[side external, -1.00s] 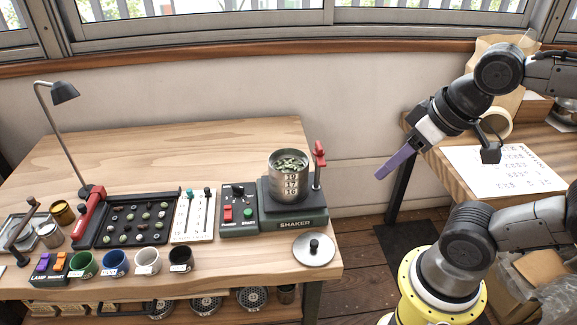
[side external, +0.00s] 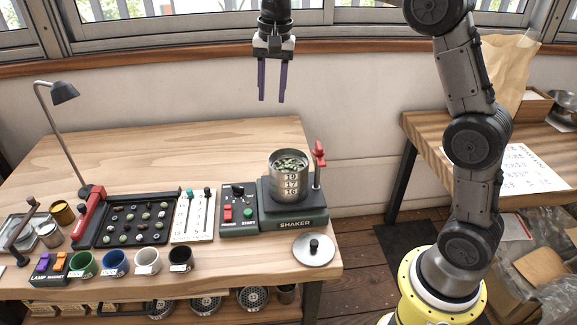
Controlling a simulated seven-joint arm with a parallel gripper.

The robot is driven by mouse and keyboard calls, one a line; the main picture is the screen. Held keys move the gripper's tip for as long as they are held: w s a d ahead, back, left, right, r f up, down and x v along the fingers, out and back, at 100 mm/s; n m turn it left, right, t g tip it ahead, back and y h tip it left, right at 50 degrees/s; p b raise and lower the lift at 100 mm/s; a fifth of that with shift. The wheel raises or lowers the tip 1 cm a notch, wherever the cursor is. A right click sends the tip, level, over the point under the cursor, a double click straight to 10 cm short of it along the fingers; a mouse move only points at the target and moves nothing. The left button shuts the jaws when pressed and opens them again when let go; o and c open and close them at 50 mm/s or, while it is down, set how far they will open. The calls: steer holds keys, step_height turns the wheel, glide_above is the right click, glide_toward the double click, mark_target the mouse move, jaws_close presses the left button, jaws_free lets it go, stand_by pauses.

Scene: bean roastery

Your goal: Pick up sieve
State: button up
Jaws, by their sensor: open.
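The sieve (side external: 290,181) is a stack of metal cylinders marked with numbers, with greenish beans showing in its open top. It stands upright on the dark green shaker (side external: 292,222), beside a post with a red clamp handle (side external: 319,153). My gripper (side external: 271,99) points down with its two purple fingers apart and nothing between them. It appears high above the table, apart from the sieve and above it in the picture. Whether it is directly over the sieve cannot be told from this one view. A round metal lid (side external: 313,250) with a black knob lies in front of the shaker.
Left of the shaker are a control box (side external: 238,208), a slider panel (side external: 193,215), a dark bean tray (side external: 110,233) and several small cups. A desk lamp (side external: 66,94) stands at the left. The back of the wooden table (side external: 170,150) is clear.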

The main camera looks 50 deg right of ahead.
step_height(320, 180, down, 5)
steer(key=w+g, duration=0.1)
steer(key=w, duration=0.1)
glide_toward(289, 164)
steer(key=w+a, duration=0.3)
steer(key=shift+w+a, duration=0.15)
steer(key=shift+a, duration=0.15)
steer(key=shift+w+a+f, duration=0.1)
steer(key=shift+a+f, duration=0.05)
steer(key=shift+f, duration=1.35)
steer(key=shift+a+f, duration=0.1)
steer(key=shift+f, duration=1.45)
jaws_close()
